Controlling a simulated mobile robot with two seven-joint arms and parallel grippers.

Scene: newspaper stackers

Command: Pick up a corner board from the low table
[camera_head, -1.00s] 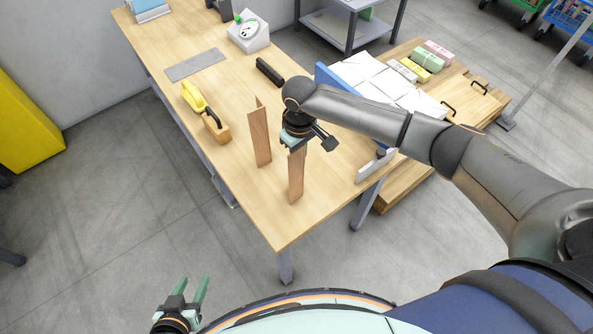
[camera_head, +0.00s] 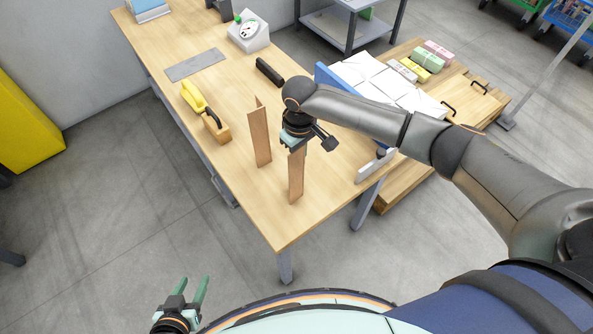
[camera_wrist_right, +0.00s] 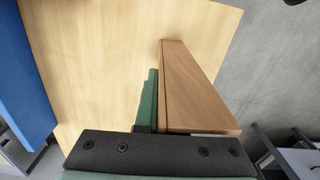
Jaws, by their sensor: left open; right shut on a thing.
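Two brown corner boards stand upright on the wooden low table (camera_head: 240,115) in the head view. My right gripper (camera_head: 296,147) is shut on the top of the nearer corner board (camera_head: 296,178). In the right wrist view this board (camera_wrist_right: 195,88) runs down from the green finger toward the tabletop; I cannot tell whether its foot touches the table. The other corner board (camera_head: 260,135) stands just to the left, apart from the gripper. My left gripper (camera_head: 190,290) is open and empty, low at the bottom left, away from the table.
A wooden block with a black handle (camera_head: 216,126), a yellow tape dispenser (camera_head: 193,97), a grey plate (camera_head: 196,65), a black bar (camera_head: 269,71) and a dial scale (camera_head: 249,35) are on the table. White paper stacks (camera_head: 375,78) lie on the right. The table's near corner is clear.

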